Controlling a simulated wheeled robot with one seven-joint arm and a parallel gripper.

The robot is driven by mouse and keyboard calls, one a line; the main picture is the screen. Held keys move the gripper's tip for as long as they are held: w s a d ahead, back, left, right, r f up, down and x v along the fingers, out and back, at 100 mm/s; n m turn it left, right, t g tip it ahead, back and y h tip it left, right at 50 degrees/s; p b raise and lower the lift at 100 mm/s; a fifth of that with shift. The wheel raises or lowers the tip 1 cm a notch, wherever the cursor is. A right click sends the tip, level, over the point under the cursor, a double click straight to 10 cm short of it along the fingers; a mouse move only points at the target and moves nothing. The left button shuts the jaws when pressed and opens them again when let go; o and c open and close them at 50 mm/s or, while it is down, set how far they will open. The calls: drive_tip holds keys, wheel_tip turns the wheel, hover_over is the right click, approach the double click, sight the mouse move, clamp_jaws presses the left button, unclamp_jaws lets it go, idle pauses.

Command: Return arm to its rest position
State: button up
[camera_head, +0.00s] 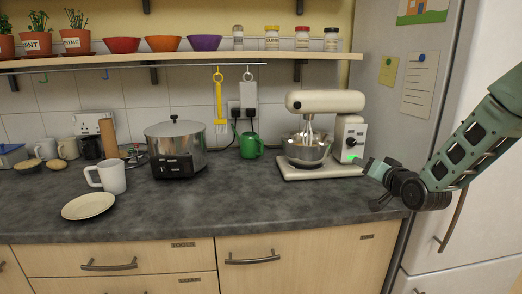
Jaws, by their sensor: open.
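My arm (479,136) reaches in from the right edge, in front of the fridge. My gripper (368,182) is at its lower left end, beside the right end of the counter and just right of the stand mixer's base. It points to the left and is open. I see nothing held in it, though the fingers are small and dark in this view.
A cream stand mixer (325,103) with a steel bowl (306,149) stands closest to my gripper. The front of the counter (215,214) is clear.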

drive_tip(key=s+a+f+n+g+y, duration=0.2)
drive_tip(key=s+a+n+g, duration=0.5)
drive_tip(key=s+a, duration=1.05)
drive_tip(key=s+a+n+g+h, duration=0.1)
drive_tip(key=s+g, duration=0.3)
drive_tip(key=s, duration=0.9)
drive_tip(key=s+a+n+g+h+p, duration=0.1)
drive_tip(key=s+n+g, duration=0.3)
drive_tip(key=s, duration=0.9)
drive_tip(key=shift+s+a+g+h, duration=0.15)
drive_tip(key=shift+a+g+h, duration=0.45)
drive_tip(key=shift+a+h, duration=0.15)
